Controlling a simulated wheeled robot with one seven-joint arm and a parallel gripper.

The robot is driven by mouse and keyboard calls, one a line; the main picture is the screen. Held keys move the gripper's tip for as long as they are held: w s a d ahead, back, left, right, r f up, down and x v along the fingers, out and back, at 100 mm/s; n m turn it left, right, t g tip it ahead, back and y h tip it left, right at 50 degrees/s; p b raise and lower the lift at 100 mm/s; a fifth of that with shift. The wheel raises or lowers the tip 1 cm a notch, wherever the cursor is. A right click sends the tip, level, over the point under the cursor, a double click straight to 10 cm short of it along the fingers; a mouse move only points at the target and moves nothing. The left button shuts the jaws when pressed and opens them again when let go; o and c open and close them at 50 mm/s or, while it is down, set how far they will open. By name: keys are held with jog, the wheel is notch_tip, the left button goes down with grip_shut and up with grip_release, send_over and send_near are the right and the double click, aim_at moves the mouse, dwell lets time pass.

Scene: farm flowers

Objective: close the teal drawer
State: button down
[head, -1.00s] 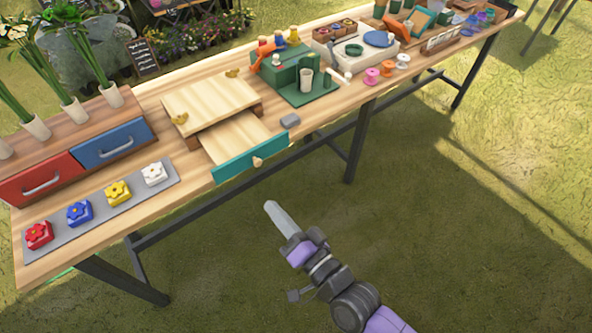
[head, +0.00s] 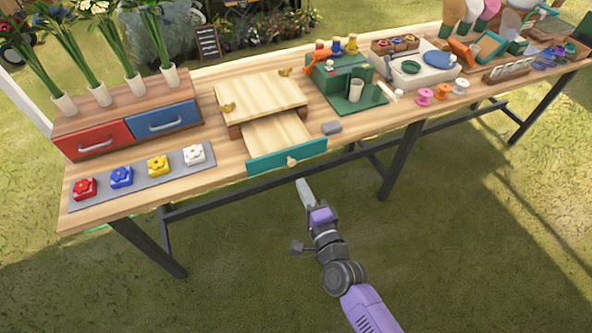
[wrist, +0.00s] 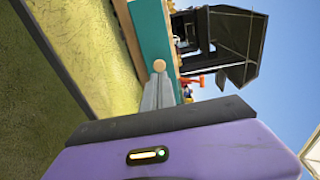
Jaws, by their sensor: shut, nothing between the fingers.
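The teal drawer (head: 262,163) stands pulled out of a light wooden box (head: 262,93) on the long table, its wooden inside showing from above. Its teal front carries a round wooden knob (head: 291,161). In the wrist view the teal front (wrist: 151,32) and the knob (wrist: 159,66) appear just beyond my fingertips. My gripper (head: 300,184) is shut and empty, in front of the drawer and a little below the knob in the head view. In the wrist view the fingertips (wrist: 158,77) overlap the knob's edge; I cannot tell whether they touch it.
A grey mat (head: 141,178) with flower blocks lies left, before the red (head: 92,139) and blue (head: 162,120) drawers. Table legs (head: 399,160) stand below. The grass in front is clear.

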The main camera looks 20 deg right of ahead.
aim_at(277, 137)
jog(key=w, duration=0.6)
jog(key=shift+d+f, duration=0.15)
jog(key=shift+w, duration=0.1)
jog(key=shift+w, duration=0.35)
jog(key=w+b, duration=0.5)
jog(key=w, duration=0.9)
jog(key=shift+w+f, duration=0.1)
jog(key=shift+w, duration=0.05)
jog(key=shift+w+r, duration=0.2)
jog(key=shift+r, duration=0.1)
jog(key=shift+s+a+p, duration=0.2)
jog(key=shift+s+p, duration=1.35)
jog(key=shift+s, duration=2.5)
